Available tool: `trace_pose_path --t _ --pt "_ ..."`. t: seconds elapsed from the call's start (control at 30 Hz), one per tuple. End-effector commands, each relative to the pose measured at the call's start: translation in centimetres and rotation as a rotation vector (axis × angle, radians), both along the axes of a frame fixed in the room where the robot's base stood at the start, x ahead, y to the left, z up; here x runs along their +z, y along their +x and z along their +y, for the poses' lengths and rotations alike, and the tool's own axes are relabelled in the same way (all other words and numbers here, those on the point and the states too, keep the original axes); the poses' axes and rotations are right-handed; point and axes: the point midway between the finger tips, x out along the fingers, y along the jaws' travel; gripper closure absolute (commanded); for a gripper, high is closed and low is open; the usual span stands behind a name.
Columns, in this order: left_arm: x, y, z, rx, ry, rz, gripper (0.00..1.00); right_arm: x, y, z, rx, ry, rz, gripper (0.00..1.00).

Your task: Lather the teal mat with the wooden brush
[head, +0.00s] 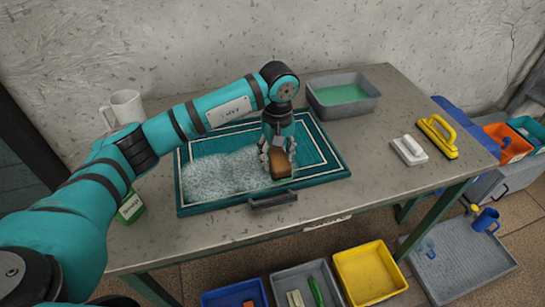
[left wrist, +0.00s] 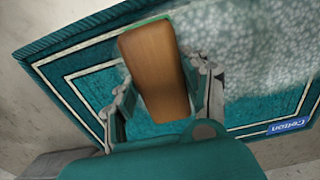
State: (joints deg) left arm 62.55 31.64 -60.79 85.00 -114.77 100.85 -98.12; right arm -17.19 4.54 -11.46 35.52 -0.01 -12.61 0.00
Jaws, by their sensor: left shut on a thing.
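The teal mat (head: 318,157) with white border lines lies flat on the grey table. White foam (head: 222,172) covers much of its left and middle part; the right part is bare teal. My left gripper (head: 277,160) is shut on the wooden brush (head: 281,169), over the mat at the right edge of the foam. In the left wrist view the brush's brown wooden back (left wrist: 155,72) sits between the two fingers (left wrist: 165,95), with foam beside it. The brush's bristles are hidden, so I cannot tell whether they touch the mat. My right gripper is not in view.
A grey basin (head: 343,108) of green liquid stands behind the mat. A white mug (head: 124,108) and green bottle (head: 131,207) stand at left. A dark handle (head: 272,200) is at the mat's front edge.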

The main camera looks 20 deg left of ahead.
Motion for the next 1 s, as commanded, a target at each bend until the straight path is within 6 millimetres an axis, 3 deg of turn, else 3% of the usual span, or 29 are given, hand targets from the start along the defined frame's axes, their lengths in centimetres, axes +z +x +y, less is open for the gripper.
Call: trace_pose_path --t 0.27,0.6,1.0 --pt "0.8 0.0 0.1 0.001 0.0 -0.002 0.94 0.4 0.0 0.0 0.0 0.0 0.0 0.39" --pt "4.5 0.1 0.1 0.001 0.001 -0.003 0.94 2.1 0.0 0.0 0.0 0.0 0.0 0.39" --pt "4.7 0.0 0.2 0.001 0.001 -0.002 0.94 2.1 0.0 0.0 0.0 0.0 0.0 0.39"
